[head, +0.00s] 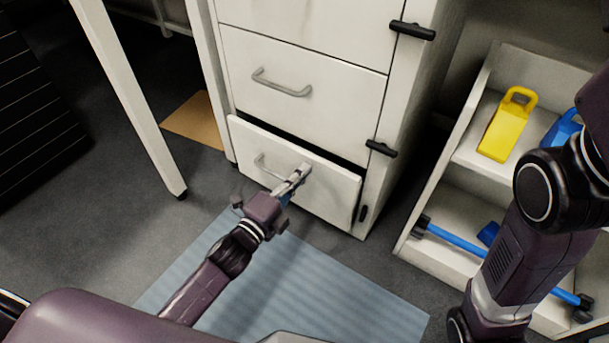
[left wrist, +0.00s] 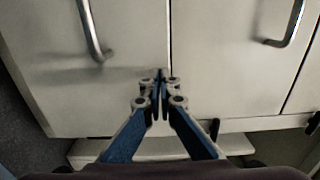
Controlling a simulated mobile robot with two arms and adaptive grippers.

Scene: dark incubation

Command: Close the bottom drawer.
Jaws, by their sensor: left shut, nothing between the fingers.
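The bottom drawer (head: 325,192) is the lowest white drawer of the cabinet and stands slightly open, with a dark gap along its top edge. Its grey bar handle (head: 262,166) is on the front, and is partly hidden by my left gripper. My left gripper (head: 303,170) is shut and empty, its tips in front of the drawer face to the right of the handle. In the left wrist view, the closed blue fingers (left wrist: 160,78) point at the white front near a seam; I cannot tell whether they touch. My right gripper is out of view.
The drawer above (head: 300,90) looks closed. Black latches (head: 381,148) sit on the cabinet's right edge. A white shelf unit (head: 440,185) with a yellow item (head: 507,125) stands at right. A white table leg (head: 135,100) stands left. A blue-grey mat (head: 330,290) lies in front.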

